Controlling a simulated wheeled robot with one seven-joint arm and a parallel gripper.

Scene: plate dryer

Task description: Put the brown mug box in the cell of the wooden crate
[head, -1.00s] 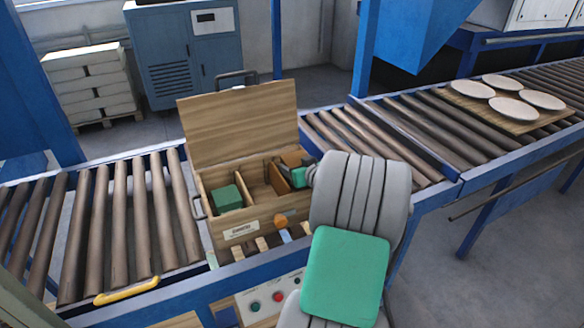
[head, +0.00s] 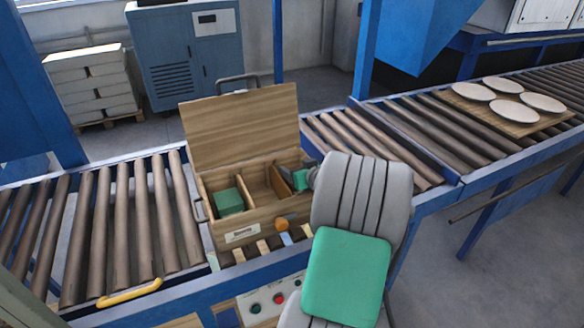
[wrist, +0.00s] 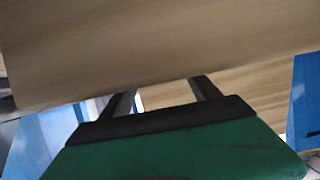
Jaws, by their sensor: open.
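The wooden crate (head: 257,221) stands on the conveyor with its lid raised. Dividers split it into cells. A green box (head: 229,201) sits in the left cell, and the middle cell looks empty. My gripper (head: 284,174) is at the right cell, its fingers reaching down by the divider. A brown surface (head: 289,157) behind it, low in the right cell, may be the brown mug box; its outline is mostly hidden. In the wrist view my gripper (wrist: 165,95) has its fingers apart. A pale brown surface shows between them, and a wide wood-coloured panel (wrist: 150,45) fills the top.
An orange knob (head: 282,224) and coloured tabs are at the crate's front. Roller conveyor (head: 130,220) lies free to the left. White plates (head: 507,110) rest on a board at the right. A control panel with buttons (head: 278,297) is below the crate.

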